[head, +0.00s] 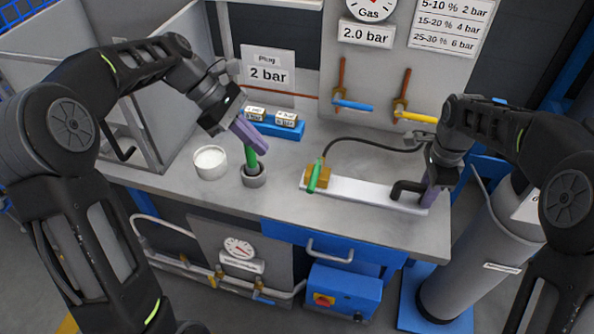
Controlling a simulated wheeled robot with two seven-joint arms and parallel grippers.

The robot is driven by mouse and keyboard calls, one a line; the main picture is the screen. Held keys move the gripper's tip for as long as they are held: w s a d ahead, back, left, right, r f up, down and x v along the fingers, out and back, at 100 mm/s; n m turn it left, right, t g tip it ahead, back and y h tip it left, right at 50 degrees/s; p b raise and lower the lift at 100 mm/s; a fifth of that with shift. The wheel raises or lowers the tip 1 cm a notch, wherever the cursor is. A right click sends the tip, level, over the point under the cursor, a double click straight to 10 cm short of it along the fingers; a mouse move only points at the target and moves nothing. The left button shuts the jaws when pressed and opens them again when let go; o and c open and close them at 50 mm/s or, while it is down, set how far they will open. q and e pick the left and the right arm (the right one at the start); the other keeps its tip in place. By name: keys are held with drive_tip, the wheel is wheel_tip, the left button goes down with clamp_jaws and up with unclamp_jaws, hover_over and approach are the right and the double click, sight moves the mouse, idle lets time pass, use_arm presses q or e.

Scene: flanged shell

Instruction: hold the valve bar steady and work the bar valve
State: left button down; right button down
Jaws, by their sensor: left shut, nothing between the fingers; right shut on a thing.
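The valve bar (355,191) is a long white bar lying on the bench. At its left end sits a brass valve block (320,172) with a green lever (314,177) pointing toward the front edge. A black bent handle (405,189) stands near its right end. My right gripper (431,194) points down at that right end and is shut on the bar; its fingers partly hide that end. My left gripper (249,136) is shut and empty, its purple fingertips just above a green stick (250,158) standing in a grey cup (254,178). I cannot tell whether they touch.
A white tub (210,162) stands left of the cup. A blue tray (279,128) with small labelled boxes lies behind. A black hose (375,143) runs from the valve. Blue and yellow taps (410,116) project from the back wall. The front middle of the bench is clear.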

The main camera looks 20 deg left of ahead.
sight(315, 178)
use_arm(q)
drive_tip(key=d+r+x, duration=0.1)
drive_tip(key=d+x, duration=0.1)
drive_tip(key=x, duration=0.9)
drive_tip(key=shift+r, duration=0.3)
